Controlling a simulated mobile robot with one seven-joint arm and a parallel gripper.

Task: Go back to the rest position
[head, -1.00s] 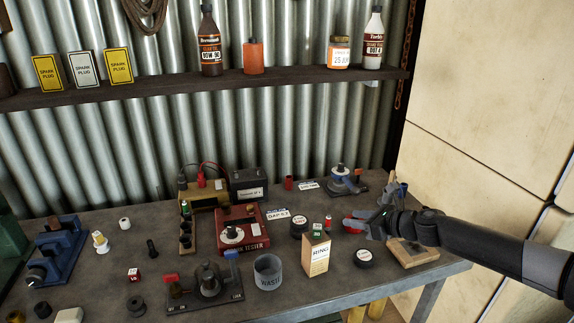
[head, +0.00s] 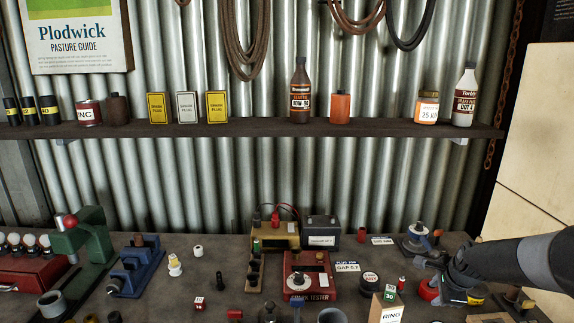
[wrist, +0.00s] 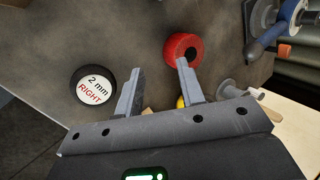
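My gripper (wrist: 160,70) is open, with two grey fingers apart and nothing between them in the wrist view. In the head view my gripper (head: 432,268) is over the right end of the workbench (head: 215,270), partly hidden by my dark arm. A red ring-shaped piece (wrist: 183,49) lies near the right fingertip in the wrist view, and it shows as a red piece (head: 428,290) below the gripper in the head view. A round black tin marked "2 mm RIGHT" (wrist: 93,86) lies left of the fingers; I cannot tell whether they touch either thing.
The RING box (head: 388,308) and a dark round tin (head: 369,282) stand left of the gripper. A blue-and-grey tool (head: 418,240) is behind it. The red tester (head: 307,272) is mid-bench. A shelf (head: 250,128) with bottles and boxes runs along the corrugated wall.

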